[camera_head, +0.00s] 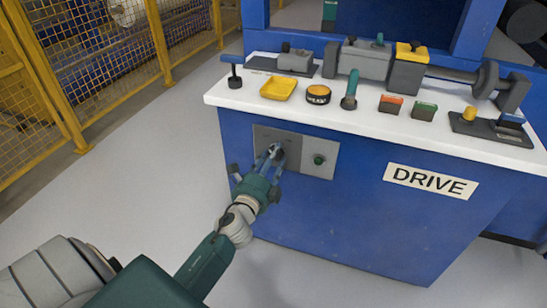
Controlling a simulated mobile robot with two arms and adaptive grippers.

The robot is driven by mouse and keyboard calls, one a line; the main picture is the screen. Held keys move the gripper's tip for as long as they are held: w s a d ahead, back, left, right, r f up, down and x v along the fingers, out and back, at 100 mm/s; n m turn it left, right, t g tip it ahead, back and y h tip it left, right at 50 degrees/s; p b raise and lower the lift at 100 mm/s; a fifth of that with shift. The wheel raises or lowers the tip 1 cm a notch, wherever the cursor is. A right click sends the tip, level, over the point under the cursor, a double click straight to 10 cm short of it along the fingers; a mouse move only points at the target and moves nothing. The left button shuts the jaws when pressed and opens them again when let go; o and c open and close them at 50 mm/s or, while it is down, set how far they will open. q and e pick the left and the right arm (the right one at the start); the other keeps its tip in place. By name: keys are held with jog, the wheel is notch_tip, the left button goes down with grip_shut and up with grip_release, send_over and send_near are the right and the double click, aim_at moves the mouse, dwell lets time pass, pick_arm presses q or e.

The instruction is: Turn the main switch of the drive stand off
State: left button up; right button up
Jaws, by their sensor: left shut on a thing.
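The blue drive stand (345,220) fills the middle and right, with a white "DRIVE" label (431,181) on its front. A grey switch panel (323,152) is set in the front at the upper left. My left gripper (274,154) is at the left part of this panel, shut on the dark main switch (279,153). The fingers cover much of the switch, so I cannot tell which way it is turned. My right gripper is not in view.
The stand's white top (240,96) carries a yellow tray (278,88), a yellow-and-black round item (318,94), a green-handled tool (349,92) and a shaft assembly. Yellow mesh fencing (110,50) stands at the left. The grey floor between is clear.

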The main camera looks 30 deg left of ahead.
pick_arm(q)
jog(key=shift+a+r, duration=0.1)
jog(key=shift+a, duration=0.05)
jog(key=o, duration=1.1)
jog(key=v, duration=1.2)
